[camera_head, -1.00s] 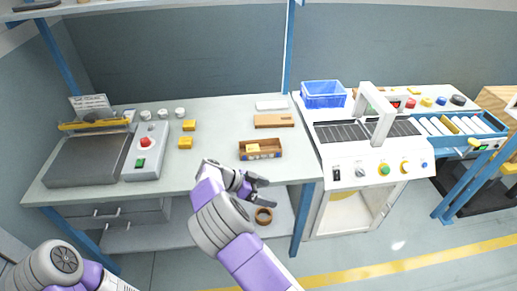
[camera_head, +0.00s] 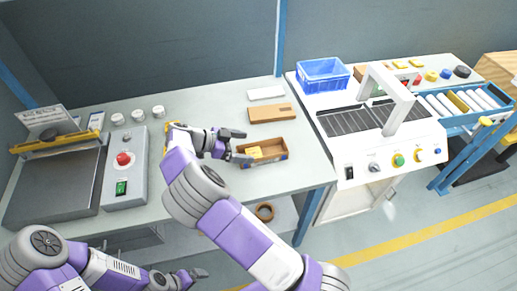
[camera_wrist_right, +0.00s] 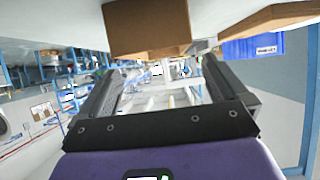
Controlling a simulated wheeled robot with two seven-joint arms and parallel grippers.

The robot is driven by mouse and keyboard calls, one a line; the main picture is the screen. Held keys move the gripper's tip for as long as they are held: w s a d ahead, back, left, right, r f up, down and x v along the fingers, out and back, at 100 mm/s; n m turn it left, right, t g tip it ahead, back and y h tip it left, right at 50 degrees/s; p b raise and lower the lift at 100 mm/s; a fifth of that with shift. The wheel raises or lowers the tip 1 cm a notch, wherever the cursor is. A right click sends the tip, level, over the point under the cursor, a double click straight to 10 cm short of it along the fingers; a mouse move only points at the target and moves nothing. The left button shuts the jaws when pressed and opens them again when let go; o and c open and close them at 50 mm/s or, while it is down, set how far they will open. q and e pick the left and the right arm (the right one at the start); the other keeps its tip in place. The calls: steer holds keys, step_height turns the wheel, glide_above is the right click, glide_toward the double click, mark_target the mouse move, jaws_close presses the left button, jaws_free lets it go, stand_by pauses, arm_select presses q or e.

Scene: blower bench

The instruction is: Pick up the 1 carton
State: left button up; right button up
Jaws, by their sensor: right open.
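An open-topped brown carton (camera_head: 277,156) with a yellow block inside sits upright near the front edge of the bench, right of centre in the head view. My right gripper (camera_head: 241,146) is open and empty, just left of the carton, with its fingers pointing toward it. Whether a finger touches the carton is unclear. In the right wrist view, a brown box side (camera_wrist_right: 148,28), probably the carton, shows at the top, beyond the open fingers (camera_wrist_right: 172,80). My left gripper (camera_head: 190,277) is low at the front, below the bench; its jaws are too small to read.
A flat brown piece (camera_head: 271,113) and a white piece (camera_head: 266,93) lie behind the carton. A blue bin (camera_head: 323,74) and a machine with a white arch (camera_head: 402,100) stand to the right. A control box (camera_head: 124,175) is at left. A brown ring (camera_head: 265,211) lies below.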

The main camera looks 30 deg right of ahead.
mark_target(258, 152)
steer(key=b+x, duration=0.1)
steer(key=x, duration=0.5)
steer(key=shift+s+d+b, duration=0.1)
steer(key=shift+b, duration=0.25)
steer(key=c, duration=1)
